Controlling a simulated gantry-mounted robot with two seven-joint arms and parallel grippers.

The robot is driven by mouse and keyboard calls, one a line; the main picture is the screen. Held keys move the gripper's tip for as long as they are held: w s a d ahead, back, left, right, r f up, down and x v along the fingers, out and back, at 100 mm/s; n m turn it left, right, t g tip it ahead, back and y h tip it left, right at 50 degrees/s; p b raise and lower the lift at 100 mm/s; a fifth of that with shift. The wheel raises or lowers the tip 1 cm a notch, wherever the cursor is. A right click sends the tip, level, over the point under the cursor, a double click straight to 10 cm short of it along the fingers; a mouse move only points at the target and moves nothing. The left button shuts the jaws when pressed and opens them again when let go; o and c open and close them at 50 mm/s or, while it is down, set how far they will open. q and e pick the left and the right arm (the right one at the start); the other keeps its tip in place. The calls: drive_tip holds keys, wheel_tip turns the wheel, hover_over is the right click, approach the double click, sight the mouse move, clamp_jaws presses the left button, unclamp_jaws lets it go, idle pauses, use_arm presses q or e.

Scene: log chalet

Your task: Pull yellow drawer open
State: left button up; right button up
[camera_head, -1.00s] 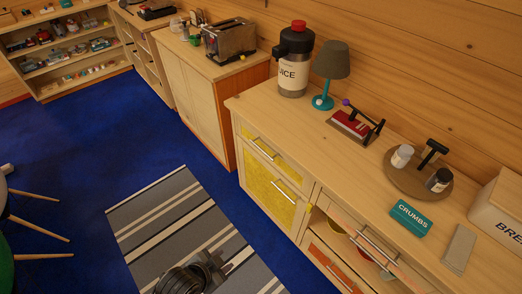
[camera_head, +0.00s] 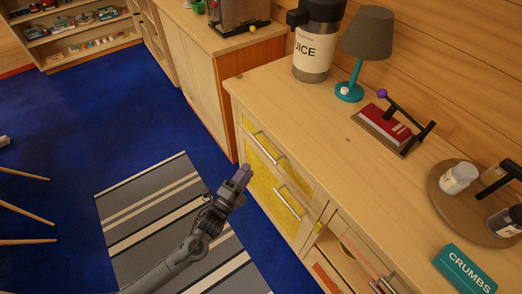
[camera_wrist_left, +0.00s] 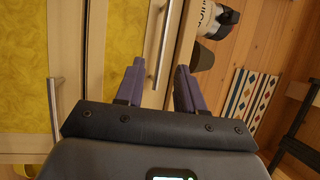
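The yellow drawer (camera_head: 262,142) is the small yellow-fronted upper panel of the wooden cabinet. Its pale bar handle (camera_head: 268,148) runs along the front, and the drawer looks shut. My left gripper (camera_head: 242,174) is in front of the cabinet, just below and left of this handle in the head view. In the left wrist view my left gripper (camera_wrist_left: 158,82) has its two fingers apart and nothing between them in their grip. The drawer handle (camera_wrist_left: 162,48) shows between the fingertips there, apparently ahead of them. My right gripper is in neither view.
A yellow door (camera_head: 276,194) with its own handle (camera_head: 288,203) is below the drawer. The cabinet top (camera_head: 290,110) holds a juice dispenser (camera_head: 314,45), lamp (camera_head: 366,35), red stand (camera_head: 384,124) and round tray (camera_head: 447,205). A striped rug (camera_head: 150,215) covers floor in front.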

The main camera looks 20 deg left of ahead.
sight(263, 147)
use_arm(q)
drive_tip(key=x, duration=0.5)
drive_tip(key=p+x, duration=0.1)
drive_tip(key=x, duration=0.5)
drive_tip(key=shift+a+r, duration=0.1)
drive_tip(key=shift+r, duration=0.1)
clamp_jaws()
